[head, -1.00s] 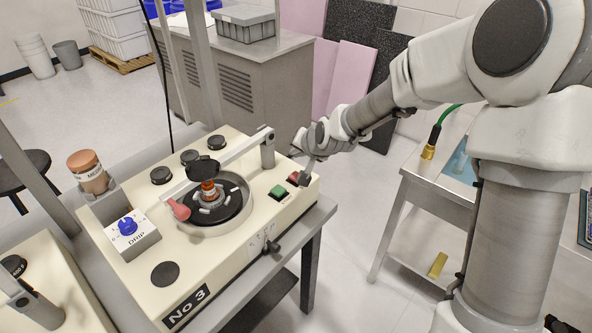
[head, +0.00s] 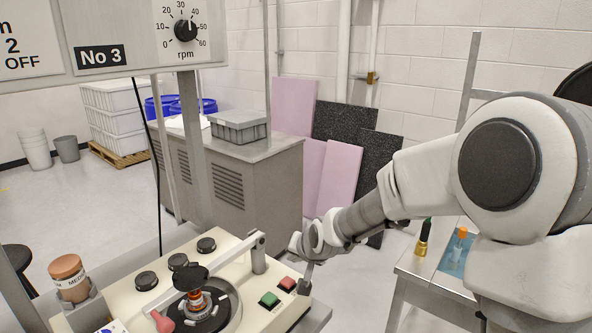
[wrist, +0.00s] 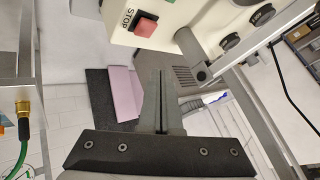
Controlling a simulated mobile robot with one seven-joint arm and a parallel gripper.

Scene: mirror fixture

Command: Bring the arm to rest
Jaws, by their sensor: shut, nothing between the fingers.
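The cream machine (head: 236,262) carries a green button (head: 269,299), a swing arm (head: 212,266) and a round polishing bowl. A metal bench (head: 402,270) with a brass-ended hose (wrist: 23,108) stands to the right. A grey cabinet (head: 270,185) and leaning pink panels (head: 338,180) are behind.

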